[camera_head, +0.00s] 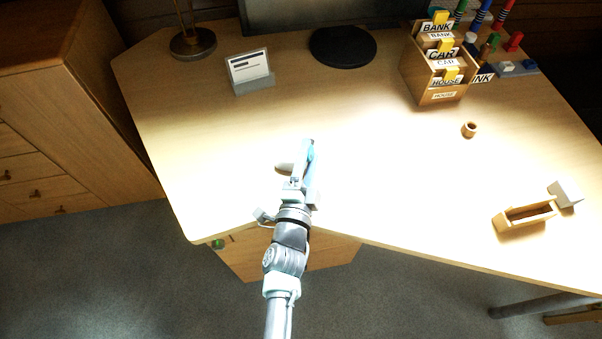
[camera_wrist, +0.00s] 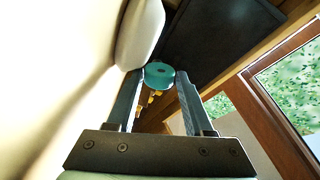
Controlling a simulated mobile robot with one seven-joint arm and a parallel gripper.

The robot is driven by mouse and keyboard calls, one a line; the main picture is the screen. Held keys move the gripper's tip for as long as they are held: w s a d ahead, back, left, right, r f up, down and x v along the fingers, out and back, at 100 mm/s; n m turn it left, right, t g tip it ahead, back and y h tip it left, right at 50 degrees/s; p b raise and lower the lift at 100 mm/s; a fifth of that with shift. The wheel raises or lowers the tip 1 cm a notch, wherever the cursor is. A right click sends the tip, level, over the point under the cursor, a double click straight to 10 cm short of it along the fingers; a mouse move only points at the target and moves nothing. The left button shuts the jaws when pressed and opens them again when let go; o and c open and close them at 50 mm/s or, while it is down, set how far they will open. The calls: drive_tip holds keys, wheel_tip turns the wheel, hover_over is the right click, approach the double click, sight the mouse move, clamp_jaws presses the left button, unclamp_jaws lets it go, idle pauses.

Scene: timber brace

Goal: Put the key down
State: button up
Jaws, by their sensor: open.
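My gripper (camera_head: 307,152) is low over the front left part of the desk, its fingers pointing toward the back. In the wrist view its two fingers stand apart, and a teal round piece (camera_wrist: 159,76) shows between their tips. This piece may be the key's head; no shaft or teeth can be made out. A bit of teal (camera_head: 309,149) also shows at the fingertips in the head view. I cannot tell whether the piece touches a finger or rests on the desk.
A pale rounded object (camera_head: 284,168) lies just left of my gripper. A card stand (camera_head: 250,72), lamp base (camera_head: 193,42) and black round base (camera_head: 343,47) stand behind. Labelled wooden holder (camera_head: 437,95), small wooden ring (camera_head: 469,130) and open wooden box (camera_head: 525,216) are right. The desk's middle is clear.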

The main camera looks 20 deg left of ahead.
drive_tip(key=s, duration=0.4)
drive_tip(key=s+d, duration=0.1)
drive_tip(key=s, duration=0.3)
drive_tip(key=s+d, duration=0.1)
drive_tip(key=s, duration=0.2)
drive_tip(key=shift+s+d+r, duration=0.2)
drive_tip(key=shift+s+r, duration=0.1)
drive_tip(key=shift+s, duration=0.1)
drive_tip(key=w+d+r+n+t+y, duration=0.1)
drive_tip(key=w+r+n+t, duration=0.4)
drive_tip(key=r, duration=1.3)
drive_tip(key=w+d+r+n+y, duration=0.1)
drive_tip(key=w+r+n, duration=0.4)
drive_tip(key=r, duration=1.3)
drive_tip(key=s+d+r+t+h, duration=0.1)
drive_tip(key=s+d+r, duration=0.2)
drive_tip(key=r, duration=0.5)
drive_tip(key=s+d+r+n+t+h, duration=0.1)
drive_tip(key=s+d+r+t+h, duration=0.1)
drive_tip(key=r, duration=0.7)
drive_tip(key=s+d+r+t+h, duration=0.1)
drive_tip(key=s+d+r, duration=0.3)
drive_tip(key=r, duration=0.4)
drive_tip(key=shift+s+d+r+n+t+h, duration=0.3)
drive_tip(key=shift+s+d+t+h, duration=0.1)
drive_tip(key=shift+d+h, duration=0.35)
